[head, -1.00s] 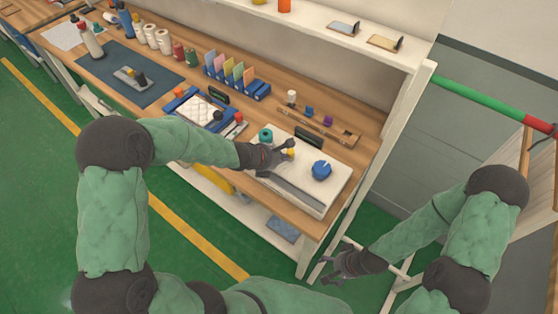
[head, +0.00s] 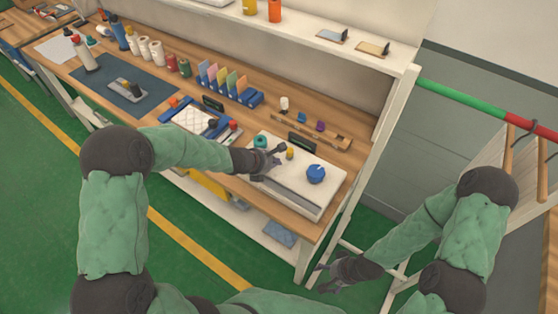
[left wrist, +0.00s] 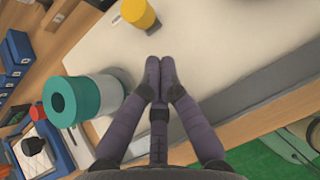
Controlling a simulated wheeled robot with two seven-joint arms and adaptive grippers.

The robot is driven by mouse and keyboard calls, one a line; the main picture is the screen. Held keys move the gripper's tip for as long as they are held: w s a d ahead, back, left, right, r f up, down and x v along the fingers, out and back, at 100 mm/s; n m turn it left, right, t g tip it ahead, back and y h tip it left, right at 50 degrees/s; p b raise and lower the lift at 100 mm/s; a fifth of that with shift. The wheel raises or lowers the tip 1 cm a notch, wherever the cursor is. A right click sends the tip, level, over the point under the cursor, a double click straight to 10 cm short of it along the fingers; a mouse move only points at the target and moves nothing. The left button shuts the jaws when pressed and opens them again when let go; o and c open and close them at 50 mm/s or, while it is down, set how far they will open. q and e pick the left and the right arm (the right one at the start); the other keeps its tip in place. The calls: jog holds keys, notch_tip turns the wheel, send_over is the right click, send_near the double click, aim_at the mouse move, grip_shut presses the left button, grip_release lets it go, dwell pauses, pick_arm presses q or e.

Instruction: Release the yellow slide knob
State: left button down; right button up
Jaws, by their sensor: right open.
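The yellow slide knob (head: 290,153) stands on the white panel box (head: 322,197) on the bench, between a teal knob (head: 260,141) and a blue knob (head: 316,173). My left gripper (head: 276,157) is just left of the yellow knob, low over the panel. In the left wrist view its fingertips (left wrist: 160,72) are together with nothing between them. The yellow knob (left wrist: 138,13) stands beyond them, apart, partly cut off by the top edge. The teal knob (left wrist: 62,101) is to the left of the fingers. My right gripper (head: 333,275) hangs open and empty below the bench's right end.
A wooden rack with small coloured pieces (head: 333,139) lies behind the panel. A blue-framed tray (head: 186,130) with a white quilted pad is to its left. A bench post (head: 380,130) rises on the right, and a green and red rail (head: 470,103) is beyond it.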

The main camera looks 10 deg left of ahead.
pick_arm(q)
jog(key=v, duration=0.2)
jog(key=shift+s+a+r+p, duration=0.1)
jog(key=shift+s+r+p, duration=0.05)
jog(key=shift+s+p, duration=0.2)
jog(key=p+v, duration=0.2)
jog(key=v, duration=0.5)
jog(key=shift+s+a+r+p, duration=0.15)
jog(key=shift+a+r+p, duration=0.05)
jog(key=shift+p, duration=0.1)
pick_arm(e)
jog(key=r, duration=0.3)
jog(key=shift+s+r, duration=0.2)
jog(key=shift+r, duration=0.1)
pick_arm(q)
jog(key=shift+s, duration=0.1)
